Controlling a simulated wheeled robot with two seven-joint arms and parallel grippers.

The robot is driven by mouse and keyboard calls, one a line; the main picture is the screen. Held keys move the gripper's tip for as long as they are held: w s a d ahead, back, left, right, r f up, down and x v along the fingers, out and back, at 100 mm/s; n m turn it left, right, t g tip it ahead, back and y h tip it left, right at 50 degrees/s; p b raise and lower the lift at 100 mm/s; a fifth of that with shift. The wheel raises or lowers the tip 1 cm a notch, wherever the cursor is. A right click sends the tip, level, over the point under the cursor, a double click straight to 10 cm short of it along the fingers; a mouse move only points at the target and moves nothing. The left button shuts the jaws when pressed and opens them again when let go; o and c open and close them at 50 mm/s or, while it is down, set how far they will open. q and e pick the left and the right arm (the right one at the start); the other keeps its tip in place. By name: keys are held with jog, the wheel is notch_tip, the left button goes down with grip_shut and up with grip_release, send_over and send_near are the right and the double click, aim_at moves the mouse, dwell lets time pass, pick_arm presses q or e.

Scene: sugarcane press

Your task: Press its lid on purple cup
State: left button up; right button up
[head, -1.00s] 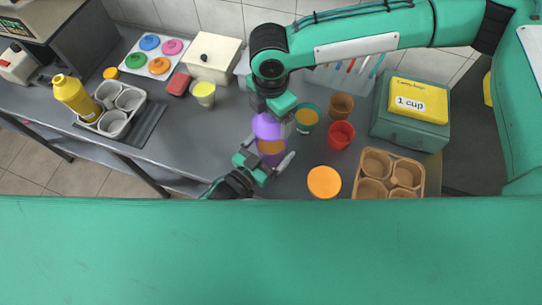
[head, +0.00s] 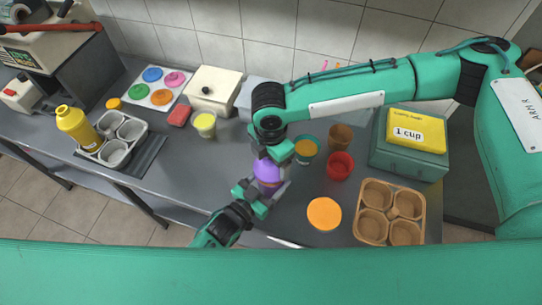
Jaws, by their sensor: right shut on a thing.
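The purple cup (head: 270,184) stands on the grey counter, mostly hidden under its purple domed lid (head: 266,168). The lid is at the cup's mouth; I cannot tell whether it is fully seated. My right gripper (head: 272,158) comes down from above and is shut on the lid. My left gripper (head: 263,192) reaches in from below in the picture, with its fingers on either side of the cup. I cannot tell whether those fingers touch the cup.
A teal cup (head: 306,149), a brown cup (head: 340,137) and a red cup (head: 340,165) stand close to the right. An orange disc (head: 324,214) and a brown cup carrier (head: 358,230) lie nearer the front. A yellow cup (head: 205,125) stands to the left; counter between is clear.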

jog(key=shift+f, duration=0.15)
dwell(0.4)
jog(key=shift+f, duration=0.85)
jog(key=shift+f, duration=0.6)
jog(key=o, duration=0.9)
jog(key=shift+r, duration=0.1)
notch_tip(320, 180, up, 12)
jog(key=shift+w, duration=0.1)
